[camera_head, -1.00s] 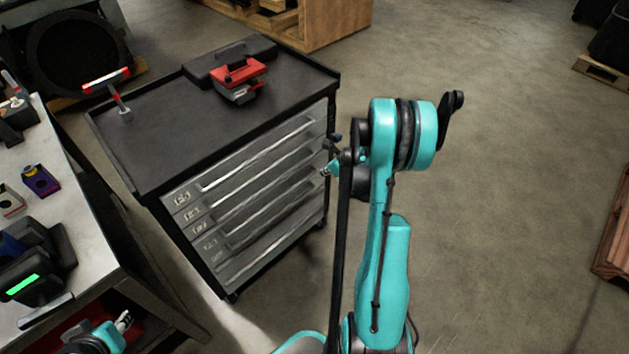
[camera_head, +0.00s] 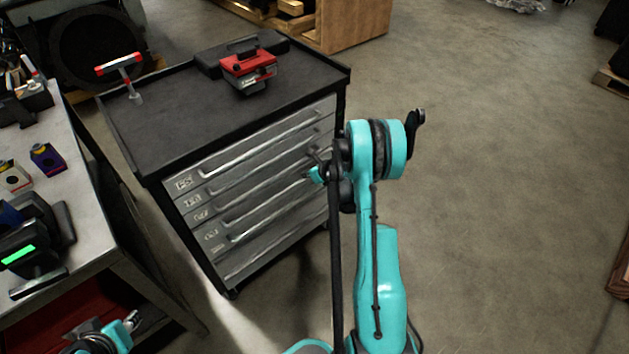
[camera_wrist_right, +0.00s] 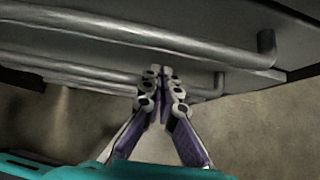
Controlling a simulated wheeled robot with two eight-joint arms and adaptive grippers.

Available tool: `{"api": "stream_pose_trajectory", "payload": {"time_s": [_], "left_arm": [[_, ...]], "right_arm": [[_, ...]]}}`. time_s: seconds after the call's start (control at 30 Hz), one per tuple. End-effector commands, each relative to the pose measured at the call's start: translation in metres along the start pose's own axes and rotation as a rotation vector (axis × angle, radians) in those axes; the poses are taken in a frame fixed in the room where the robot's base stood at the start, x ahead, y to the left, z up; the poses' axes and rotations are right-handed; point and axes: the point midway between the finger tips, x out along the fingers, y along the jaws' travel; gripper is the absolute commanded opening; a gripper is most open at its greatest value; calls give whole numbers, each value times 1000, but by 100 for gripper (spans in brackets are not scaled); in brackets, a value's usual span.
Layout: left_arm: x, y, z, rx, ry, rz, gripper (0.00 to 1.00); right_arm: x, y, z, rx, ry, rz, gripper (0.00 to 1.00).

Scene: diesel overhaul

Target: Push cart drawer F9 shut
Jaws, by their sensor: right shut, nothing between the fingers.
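The dark-topped tool cart (camera_head: 160,140) has a stack of grey drawers (camera_head: 245,200) with long bar handles and small labels at their left ends. The labels are too blurred to read, so I cannot tell which drawer is F9. No drawer clearly stands far out. My right gripper (camera_head: 314,172) is at the right part of the drawer fronts, partly hidden by its own arm. In the right wrist view its fingers (camera_wrist_right: 163,72) are shut and empty, beside a lower handle bar (camera_wrist_right: 100,75); contact is unclear. My left gripper (camera_head: 131,320) is low at the left, away from the cart.
A red toolbox-like item (camera_head: 248,70), a dark case (camera_head: 215,60) and a red-handled T-shaped tool (camera_head: 122,70) are on the cart top. A workbench (camera_head: 85,215) with several parts stands close at the left. The floor (camera_head: 490,200) to the right is clear.

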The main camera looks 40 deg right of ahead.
Motion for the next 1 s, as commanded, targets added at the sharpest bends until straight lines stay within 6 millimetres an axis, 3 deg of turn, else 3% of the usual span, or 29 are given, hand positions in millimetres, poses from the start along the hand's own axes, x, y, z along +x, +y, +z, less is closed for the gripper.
{"api": "stream_pose_trajectory", "payload": {"time_s": [1.0], "left_arm": [[4,0,3,0,0,0,33]], "right_arm": [[26,0,27,1,0,0,0]]}}
